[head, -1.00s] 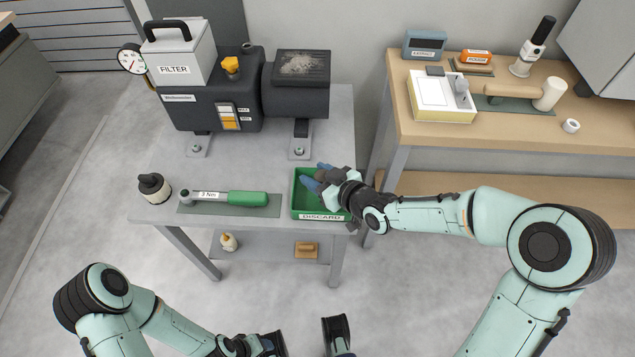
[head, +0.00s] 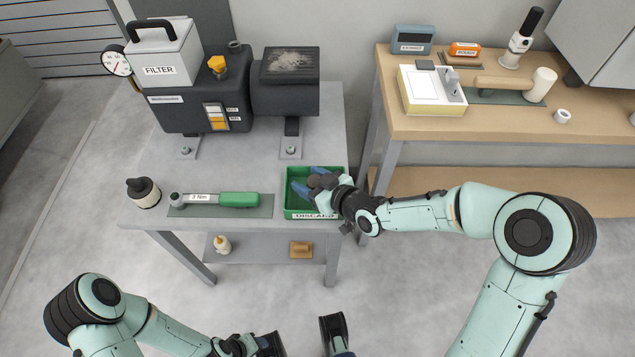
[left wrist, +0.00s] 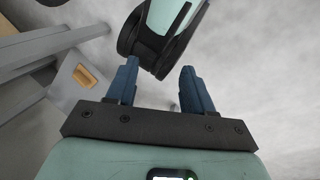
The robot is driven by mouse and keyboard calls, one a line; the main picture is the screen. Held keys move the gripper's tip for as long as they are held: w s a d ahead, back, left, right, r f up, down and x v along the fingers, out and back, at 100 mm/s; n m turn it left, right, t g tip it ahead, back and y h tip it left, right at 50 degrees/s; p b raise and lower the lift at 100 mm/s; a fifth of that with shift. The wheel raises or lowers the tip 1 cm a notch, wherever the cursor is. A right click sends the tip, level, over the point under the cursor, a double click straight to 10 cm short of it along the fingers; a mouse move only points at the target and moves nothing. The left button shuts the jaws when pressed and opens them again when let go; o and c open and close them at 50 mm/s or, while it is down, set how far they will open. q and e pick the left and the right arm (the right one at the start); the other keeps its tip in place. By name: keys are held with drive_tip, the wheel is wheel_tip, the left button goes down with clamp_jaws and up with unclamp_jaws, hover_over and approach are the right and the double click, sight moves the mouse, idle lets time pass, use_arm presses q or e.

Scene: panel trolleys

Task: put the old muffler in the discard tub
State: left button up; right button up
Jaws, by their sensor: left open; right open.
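The green discard tub (head: 316,214) sits at the front right corner of the grey table. My right gripper (head: 309,180) reaches into it from the right, its blue fingers apart. A small dark grey-brown rounded piece (head: 315,181) shows between these fingers; it looks like the old muffler, partly hidden by the gripper. I cannot tell whether it touches the tub floor. My left gripper (left wrist: 158,88) is open and empty in the left wrist view, over the floor; it is low in the head view (head: 267,344).
The pump (head: 205,105) with its filter box stands at the table's back. A green-handled torque wrench (head: 238,199) lies on a mat left of the tub. A black-and-white container (head: 143,192) stands at the left edge. A wooden bench (head: 500,125) holds several items at right.

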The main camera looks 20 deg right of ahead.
drive_tip(key=shift+s+d+r, duration=0.2)
drive_tip(key=shift+s+r, duration=0.05)
drive_tip(key=shift+r, duration=0.1)
drive_tip(key=p+v, duration=0.4)
drive_tip(key=v, duration=0.6)
drive_tip(key=shift+s+d, duration=0.15)
drive_tip(key=shift+s, duration=0.1)
use_arm(q)
drive_tip(key=s+d+r+g, duration=0.1)
drive_tip(key=s+r, duration=0.3)
drive_tip(key=shift+d+r, duration=0.2)
drive_tip(key=shift+r, duration=0.05)
use_arm(e)
drive_tip(key=shift+s+d+r, duration=0.15)
drive_tip(key=shift+s, duration=0.2)
use_arm(q)
drive_tip(key=shift+h, duration=0.3)
